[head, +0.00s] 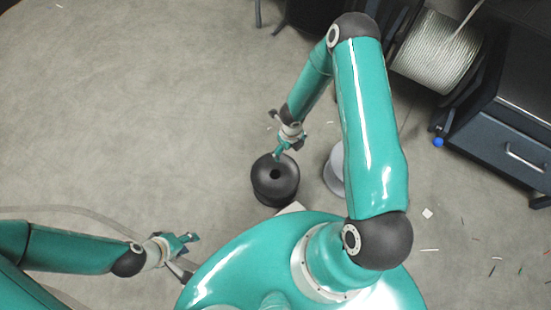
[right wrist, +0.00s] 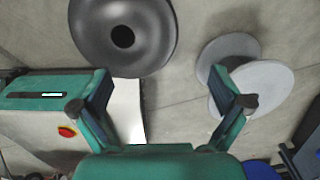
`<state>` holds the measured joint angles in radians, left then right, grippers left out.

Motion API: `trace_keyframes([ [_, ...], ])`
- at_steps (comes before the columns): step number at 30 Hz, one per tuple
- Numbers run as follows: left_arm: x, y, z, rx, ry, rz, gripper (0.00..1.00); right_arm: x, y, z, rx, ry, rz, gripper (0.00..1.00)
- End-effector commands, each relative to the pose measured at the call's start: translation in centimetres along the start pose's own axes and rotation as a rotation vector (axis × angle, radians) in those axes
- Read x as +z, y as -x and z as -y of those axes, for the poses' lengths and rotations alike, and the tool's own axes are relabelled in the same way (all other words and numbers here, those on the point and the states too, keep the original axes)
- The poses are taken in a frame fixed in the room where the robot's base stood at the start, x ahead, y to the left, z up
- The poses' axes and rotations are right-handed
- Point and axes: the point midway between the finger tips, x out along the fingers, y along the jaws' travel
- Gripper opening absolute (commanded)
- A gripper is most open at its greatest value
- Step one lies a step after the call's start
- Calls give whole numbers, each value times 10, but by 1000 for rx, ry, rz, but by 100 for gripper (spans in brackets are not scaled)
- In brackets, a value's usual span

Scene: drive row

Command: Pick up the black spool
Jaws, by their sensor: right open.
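The black spool (head: 276,190) stands on the grey floor in front of my body, its round flange and centre hole facing up. It also shows in the right wrist view (right wrist: 150,38), cut off by the top edge. My right gripper (head: 286,150) is just beyond the spool's far edge in the head view, and I cannot tell whether it touches. In the right wrist view the jaws (right wrist: 160,103) are wide apart with nothing held, and the spool lies above the left finger. My left gripper (head: 187,248) is at the lower left, away from the spool, its jaw opening unclear.
A light grey spool (head: 336,170) stands right of the black one, partly behind my right arm; the right wrist view shows it too (right wrist: 250,77). A large wire reel (head: 437,52) and a dark cabinet (head: 505,140) stand at the right. Floor left is mostly clear.

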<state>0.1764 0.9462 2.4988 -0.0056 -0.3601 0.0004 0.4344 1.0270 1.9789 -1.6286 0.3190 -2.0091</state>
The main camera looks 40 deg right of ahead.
Motion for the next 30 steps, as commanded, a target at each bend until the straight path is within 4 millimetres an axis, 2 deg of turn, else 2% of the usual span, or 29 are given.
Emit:
trace_keyframes([
  [1, 0, -10, 4, 0, 0, 0, 40, -1, -18, -1, 2, -1, -4, 100],
  [3, 0, -16, 6, 0, 0, 0, 40, -1, -34, -1, 3, -2, -3, 100],
  [9, 0, -30, 11, 0, 0, 0, 40, -1, -71, -2, 3, -4, -3, 100],
  [19, 0, -38, 14, 0, 0, 0, 40, -2, -94, -3, 3, -4, -1, 100],
  [25, 0, -55, 20, 0, 0, 1, 40, -6, -124, -8, 3, -3, -2, 100],
  [30, 0, -59, 21, 0, 0, 1, 40, -5, -138, -7, 3, -4, -1, 100],
])
